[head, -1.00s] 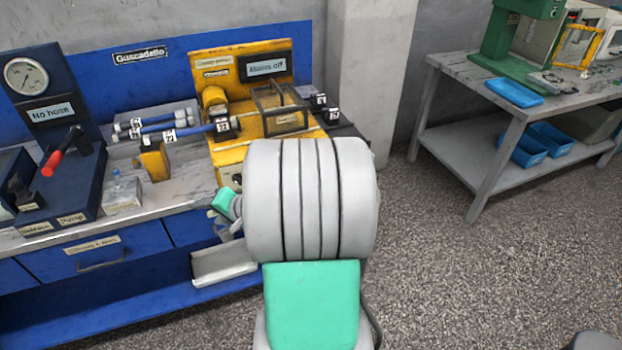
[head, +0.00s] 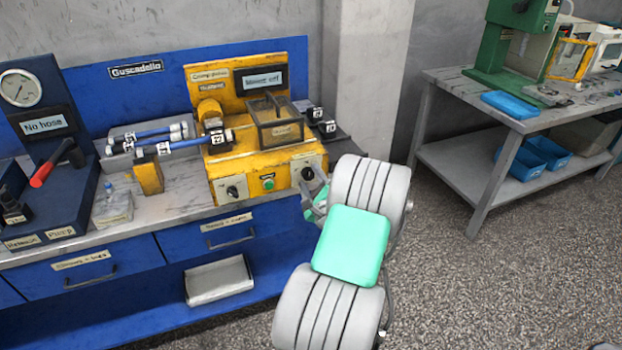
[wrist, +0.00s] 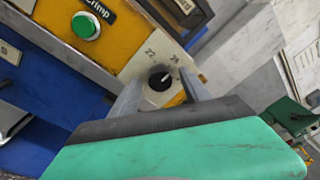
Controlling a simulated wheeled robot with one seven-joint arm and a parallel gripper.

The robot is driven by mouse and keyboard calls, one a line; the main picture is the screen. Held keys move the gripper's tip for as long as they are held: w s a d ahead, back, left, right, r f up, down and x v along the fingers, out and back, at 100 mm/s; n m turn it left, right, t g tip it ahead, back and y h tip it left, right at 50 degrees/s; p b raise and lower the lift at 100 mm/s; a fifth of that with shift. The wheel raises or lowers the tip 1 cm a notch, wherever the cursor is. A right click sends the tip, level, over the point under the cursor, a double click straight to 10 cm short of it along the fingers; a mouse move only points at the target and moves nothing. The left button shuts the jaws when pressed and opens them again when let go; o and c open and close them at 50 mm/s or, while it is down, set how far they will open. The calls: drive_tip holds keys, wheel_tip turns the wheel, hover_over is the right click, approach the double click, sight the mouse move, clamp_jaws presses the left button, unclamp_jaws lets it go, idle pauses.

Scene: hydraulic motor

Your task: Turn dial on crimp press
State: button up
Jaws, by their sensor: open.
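The yellow crimp press (head: 235,90) stands on the blue bench. Its front has a left dial (head: 232,190), a green button (head: 268,184) and a right dial (head: 307,173). My gripper (head: 314,198) is open in front of the press's right end, close to the right dial. In the wrist view, a black dial (wrist: 160,78) with a white pointer sits on a pale plate with number marks. It appears between the tips of my open fingers (wrist: 162,92), which do not look closed on it. The green button (wrist: 86,26) lies up and left of it.
Blue hoses (head: 165,147) and a yellow block (head: 148,175) lie left of the press. A pump unit with a red-handled lever (head: 55,165) stands farther left. A grey tray (head: 218,280) is on the lower shelf. Open floor separates the bench from a side table (head: 450,85).

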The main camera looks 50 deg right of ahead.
clamp_jaws()
idle(0.6)
